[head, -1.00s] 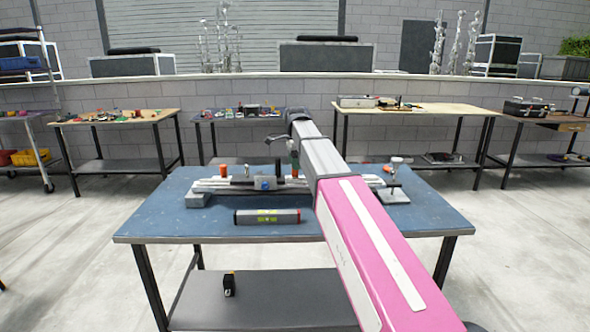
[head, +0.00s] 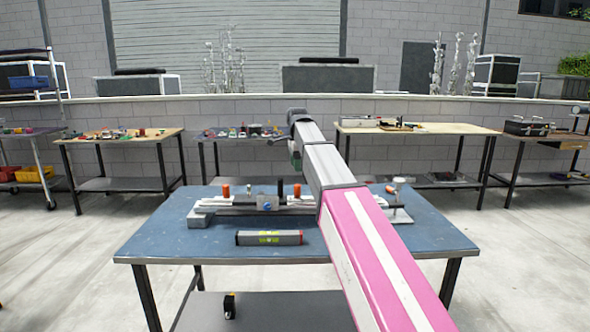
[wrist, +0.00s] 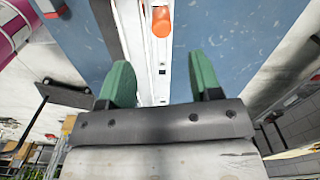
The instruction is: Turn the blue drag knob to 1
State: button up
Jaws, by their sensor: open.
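The blue drag knob (head: 267,206) sits on the front of a dark carriage on a pale slider rail (head: 222,203), left of centre on the blue table. Its number marks are too small to read. My gripper (wrist: 161,78) is open, its two green fingers apart with nothing held. In the wrist view, the rail (wrist: 145,60) runs beyond and between the fingers, with an orange post (wrist: 162,20) further up. The blue knob does not show there. In the head view, my gripper is mostly hidden behind my arm, with a bit of green showing beyond the rail.
A small clamp-like stand (head: 398,205) is at the right. Orange posts (head: 226,190) stand along the rail. Other worktables line the wall behind.

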aim_at(267, 205)
jog(key=k, duration=1)
